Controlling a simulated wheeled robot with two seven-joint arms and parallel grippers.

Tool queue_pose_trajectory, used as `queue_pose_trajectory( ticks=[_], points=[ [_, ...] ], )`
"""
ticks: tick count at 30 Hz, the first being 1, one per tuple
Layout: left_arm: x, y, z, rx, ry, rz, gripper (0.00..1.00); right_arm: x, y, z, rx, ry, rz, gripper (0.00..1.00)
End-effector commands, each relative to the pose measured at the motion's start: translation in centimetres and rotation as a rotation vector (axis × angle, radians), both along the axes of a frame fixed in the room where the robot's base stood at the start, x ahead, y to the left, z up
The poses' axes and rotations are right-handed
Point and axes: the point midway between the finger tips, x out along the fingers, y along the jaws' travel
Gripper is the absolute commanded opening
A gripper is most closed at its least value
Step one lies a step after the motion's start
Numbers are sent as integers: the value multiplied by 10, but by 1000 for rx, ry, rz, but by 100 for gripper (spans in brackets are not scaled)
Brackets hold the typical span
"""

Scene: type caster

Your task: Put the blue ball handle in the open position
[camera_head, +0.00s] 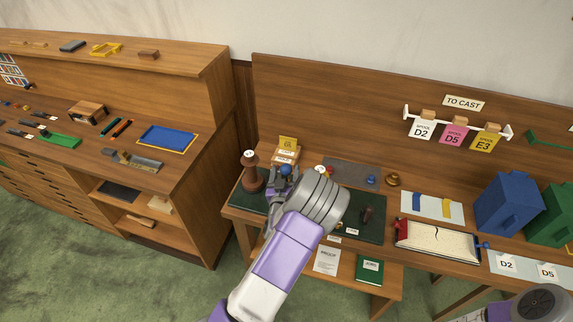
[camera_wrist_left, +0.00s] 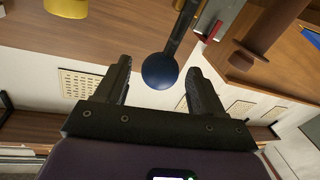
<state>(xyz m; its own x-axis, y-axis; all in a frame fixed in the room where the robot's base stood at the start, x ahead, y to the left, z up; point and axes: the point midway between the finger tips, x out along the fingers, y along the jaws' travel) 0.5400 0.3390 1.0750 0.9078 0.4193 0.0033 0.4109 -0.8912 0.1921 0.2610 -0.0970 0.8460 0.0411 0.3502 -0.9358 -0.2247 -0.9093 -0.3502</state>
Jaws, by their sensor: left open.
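The blue ball handle (camera_wrist_left: 160,71) shows in the left wrist view as a dark blue ball on the end of a dark rod. In the head view its ball (camera_head: 285,169) is a small blue spot at the left end of the green-topped bench, by my left gripper (camera_head: 279,181). In the left wrist view my left gripper (camera_wrist_left: 159,80) is open, with the ball between its fingertips and a gap on each side. Its depth relative to the fingertips is hard to judge. My arm hides much of the mechanism under the handle. My right gripper is out of view.
A brown spindle-shaped post (camera_head: 251,172) stands just left of the left gripper. A yellow-labelled stack (camera_head: 288,147) is behind it. A tray of pale material (camera_head: 436,241) and a blue box (camera_head: 508,203) stand to the right. A tool cabinet (camera_head: 196,95) is at left.

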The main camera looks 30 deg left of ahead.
Motion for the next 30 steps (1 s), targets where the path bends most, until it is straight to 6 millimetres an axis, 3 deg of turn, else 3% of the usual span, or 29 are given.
queue_pose_trajectory(
  ticks=[7, 18, 30],
  points=[
    [26, 12, 0, 0, 1, 0, 68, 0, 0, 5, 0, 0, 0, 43],
    [32, 15, -1, -1, 3, -1, 68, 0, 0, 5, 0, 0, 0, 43],
    [31, 14, -1, -1, 3, -1, 9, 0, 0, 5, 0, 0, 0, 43]
  ],
)
